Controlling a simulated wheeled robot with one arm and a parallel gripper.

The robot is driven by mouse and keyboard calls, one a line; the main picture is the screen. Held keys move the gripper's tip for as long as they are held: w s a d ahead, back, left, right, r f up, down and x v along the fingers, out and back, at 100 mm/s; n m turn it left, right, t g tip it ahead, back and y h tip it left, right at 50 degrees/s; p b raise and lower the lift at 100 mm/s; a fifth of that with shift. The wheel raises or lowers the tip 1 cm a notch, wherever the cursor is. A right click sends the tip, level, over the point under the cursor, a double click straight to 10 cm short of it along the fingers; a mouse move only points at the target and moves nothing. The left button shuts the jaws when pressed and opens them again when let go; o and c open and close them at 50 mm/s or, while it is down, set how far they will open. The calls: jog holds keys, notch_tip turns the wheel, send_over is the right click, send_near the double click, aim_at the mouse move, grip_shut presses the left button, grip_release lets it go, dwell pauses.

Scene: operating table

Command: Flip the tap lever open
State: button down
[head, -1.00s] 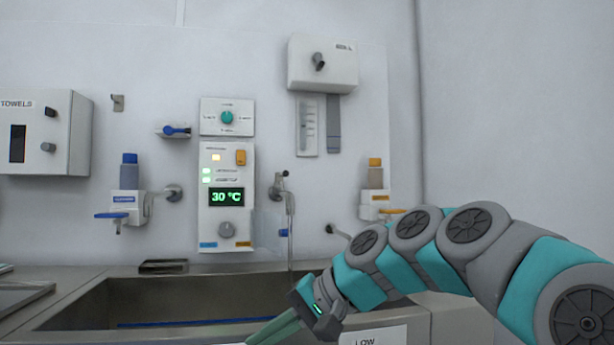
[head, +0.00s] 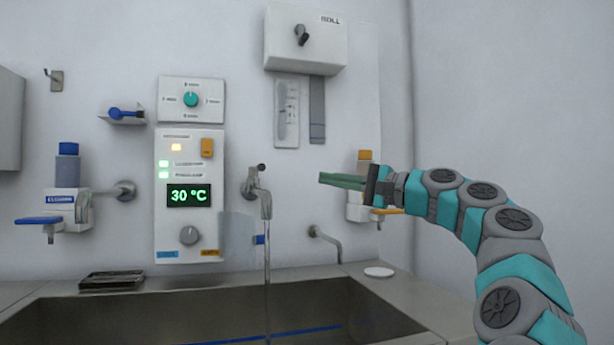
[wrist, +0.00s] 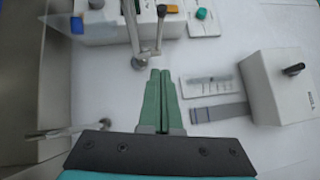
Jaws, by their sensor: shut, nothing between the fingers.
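The metal wall tap (head: 256,190) is right of the control panel. Its short lever has a dark tip (head: 262,167) and stands up over the spout. A thin streak runs down from the spout toward the sink; I cannot tell for sure that it is water. My gripper (head: 320,179), with green fingers, is shut and empty. It is right of the tap at about its height, pointing left, apart from it in the picture. In the wrist view the tap (wrist: 139,62) and its lever (wrist: 160,30) lie just beyond my fingertips (wrist: 160,73).
The control panel (head: 188,225) reads 30 °C. A white box dispenser (head: 305,40) hangs above right. A soap dispenser with an orange cap (head: 365,156) is partly behind my gripper. A blue-lever dispenser (head: 68,195) is at left. The steel sink (head: 200,310) lies below.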

jog(key=s+a+x, duration=0.1)
jog(key=s+x, duration=0.1)
jog(key=x, duration=1)
jog(key=shift+s+a+p, duration=0.25)
jog(key=shift+p, duration=0.2)
jog(key=shift+r, duration=0.1)
